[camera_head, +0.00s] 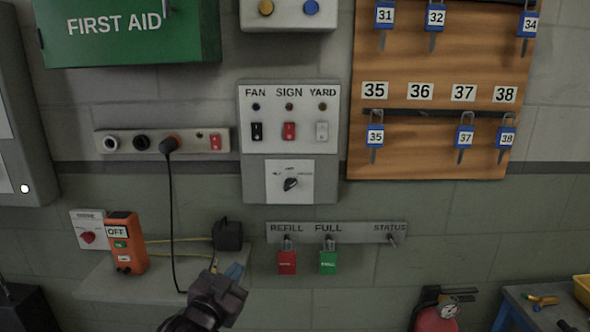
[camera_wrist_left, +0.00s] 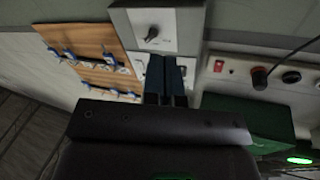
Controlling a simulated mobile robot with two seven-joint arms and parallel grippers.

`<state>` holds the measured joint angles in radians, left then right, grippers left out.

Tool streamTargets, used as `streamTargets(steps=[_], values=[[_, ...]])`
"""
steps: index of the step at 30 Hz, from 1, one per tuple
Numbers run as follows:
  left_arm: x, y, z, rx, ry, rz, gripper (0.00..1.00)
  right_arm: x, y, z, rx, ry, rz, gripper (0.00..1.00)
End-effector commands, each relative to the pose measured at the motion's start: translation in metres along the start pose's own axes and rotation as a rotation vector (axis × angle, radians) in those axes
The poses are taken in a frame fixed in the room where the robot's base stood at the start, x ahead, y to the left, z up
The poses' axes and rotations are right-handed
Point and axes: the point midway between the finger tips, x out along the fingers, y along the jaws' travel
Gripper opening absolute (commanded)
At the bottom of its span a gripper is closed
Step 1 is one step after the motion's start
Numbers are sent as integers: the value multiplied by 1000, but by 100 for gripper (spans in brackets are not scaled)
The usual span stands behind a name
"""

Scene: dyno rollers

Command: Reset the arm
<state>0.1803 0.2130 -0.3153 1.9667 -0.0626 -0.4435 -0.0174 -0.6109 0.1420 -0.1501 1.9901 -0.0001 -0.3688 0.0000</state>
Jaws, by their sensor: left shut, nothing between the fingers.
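My left gripper (camera_head: 234,272) comes in from the bottom of the head view, in front of the wall and below the switch panel. Its dark blue fingers are together and hold nothing. In the left wrist view the shut fingers (camera_wrist_left: 166,78) point up the picture at the grey switch panel, with its rotary knob (camera_wrist_left: 152,34) just beyond the tips. I cannot tell the gap between fingertips and panel. My right gripper does not show.
The FAN, SIGN, YARD switch panel (camera_head: 290,117) is on the wall. A shelf (camera_head: 105,286) holds an orange device (camera_head: 124,245). The REFILL, FULL rail (camera_head: 358,232) carries tags. The wooden key board (camera_head: 440,60) is upper right, a red extinguisher (camera_head: 436,316) lower right.

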Motion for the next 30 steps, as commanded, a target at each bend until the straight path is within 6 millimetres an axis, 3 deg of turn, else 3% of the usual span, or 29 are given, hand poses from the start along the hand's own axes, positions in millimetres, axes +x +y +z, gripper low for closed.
streamTargets(steps=[1,9,18,24,30], values=[[-16,-2,24,-37,-35,-14,0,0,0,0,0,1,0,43],[-106,-8,132,-182,-223,-96,0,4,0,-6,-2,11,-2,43],[-236,4,232,-268,-499,-182,0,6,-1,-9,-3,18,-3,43],[-298,21,263,-298,-621,-200,0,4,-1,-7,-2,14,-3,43],[-318,27,271,-305,-658,-202,0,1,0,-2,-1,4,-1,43]])
